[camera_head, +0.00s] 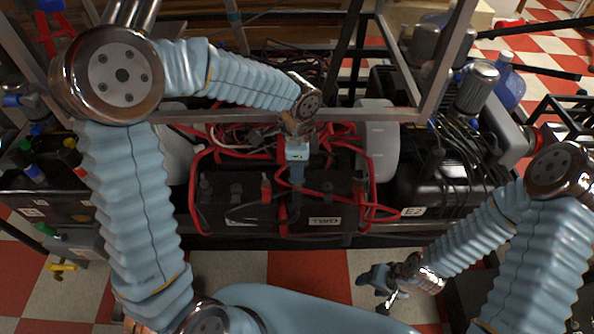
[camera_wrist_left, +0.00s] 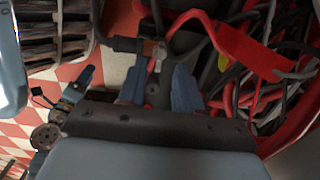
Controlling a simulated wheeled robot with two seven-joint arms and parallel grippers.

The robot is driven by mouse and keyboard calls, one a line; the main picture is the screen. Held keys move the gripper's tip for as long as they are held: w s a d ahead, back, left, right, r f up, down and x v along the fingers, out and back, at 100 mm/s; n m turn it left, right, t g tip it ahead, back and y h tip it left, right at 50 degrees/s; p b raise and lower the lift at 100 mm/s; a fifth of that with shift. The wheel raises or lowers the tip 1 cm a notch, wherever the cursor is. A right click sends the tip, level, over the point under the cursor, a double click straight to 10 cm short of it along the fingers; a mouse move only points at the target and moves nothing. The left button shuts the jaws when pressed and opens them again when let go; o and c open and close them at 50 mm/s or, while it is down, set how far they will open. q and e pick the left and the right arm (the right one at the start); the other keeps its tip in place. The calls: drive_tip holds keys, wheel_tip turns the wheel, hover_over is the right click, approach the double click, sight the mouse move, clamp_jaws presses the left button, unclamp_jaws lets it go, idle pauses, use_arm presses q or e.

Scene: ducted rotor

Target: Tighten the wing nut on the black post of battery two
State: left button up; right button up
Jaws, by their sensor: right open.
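Battery two is the black battery (camera_head: 325,207) with the "TWO" label, in the middle of the rack in the head view. My left gripper (camera_head: 297,178) points down over its top, and its fingers hide part of the posts there. In the left wrist view my left gripper (camera_wrist_left: 158,82) has its two blue fingers apart. A cable lug with a metal fastener (camera_wrist_left: 157,50) shows just past and between the fingertips; I cannot tell whether they touch it. The wing nut's shape is not clear. My right gripper (camera_head: 379,284) is open and empty, low in front of the rack.
Red cables (camera_head: 372,190) loop over and around the battery. A metal frame bar (camera_head: 350,115) crosses behind my left gripper.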

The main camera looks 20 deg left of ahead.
use_arm(q)
wheel_tip(320, 180, up, 11)
drive_tip(key=p, duration=0.1)
drive_tip(key=shift+f, duration=0.15)
drive_tip(key=shift+s, duration=0.1)
idle(0.5)
